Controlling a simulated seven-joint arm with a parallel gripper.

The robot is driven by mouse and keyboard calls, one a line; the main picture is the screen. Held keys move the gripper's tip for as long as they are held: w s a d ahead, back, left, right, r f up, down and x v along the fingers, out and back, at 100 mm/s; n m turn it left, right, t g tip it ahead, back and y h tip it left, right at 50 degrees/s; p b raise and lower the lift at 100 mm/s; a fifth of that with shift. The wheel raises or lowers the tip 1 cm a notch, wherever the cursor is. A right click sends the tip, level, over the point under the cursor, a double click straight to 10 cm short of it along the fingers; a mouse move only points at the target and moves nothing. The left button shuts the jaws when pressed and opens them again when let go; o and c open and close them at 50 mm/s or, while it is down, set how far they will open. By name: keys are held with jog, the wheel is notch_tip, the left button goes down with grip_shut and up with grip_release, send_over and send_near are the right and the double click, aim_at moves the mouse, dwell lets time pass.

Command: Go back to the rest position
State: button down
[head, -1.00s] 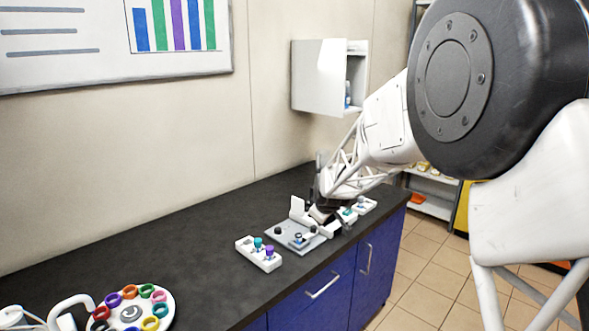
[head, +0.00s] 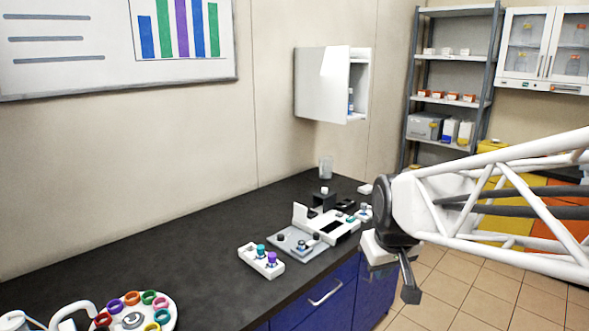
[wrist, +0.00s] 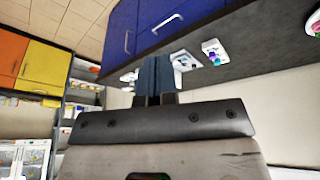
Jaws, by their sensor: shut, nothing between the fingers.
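My gripper (head: 408,280) hangs in the air off the front edge of the bench, to the right of the bioreactor equipment, with its fingers pointing down. In the wrist view its fingers (wrist: 154,78) are together with nothing between them. On the dark bench (head: 130,235) stands a grey plate with small dark knobs (head: 290,244). A white device with a dark screen (head: 335,226) stands behind it. A small white block (head: 250,256) holds a teal-topped and a purple-topped item. The gripper touches none of these.
A round white tray with coloured rings (head: 165,303) is at the front left of the bench. A half-open white wall cabinet (head: 320,85) hangs above. A grey shelf rack (head: 452,100) stands behind. Open tiled floor (head: 455,300) lies beneath my gripper.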

jog(key=s+d+f+m, duration=0.1)
jog(key=s, duration=0.7)
jog(key=s+f+m+g, duration=0.1)
jog(key=s+m, duration=0.1)
jog(key=s, duration=0.6)
jog(key=shift+s+d, duration=0.2)
jog(key=shift+d, duration=0.15)
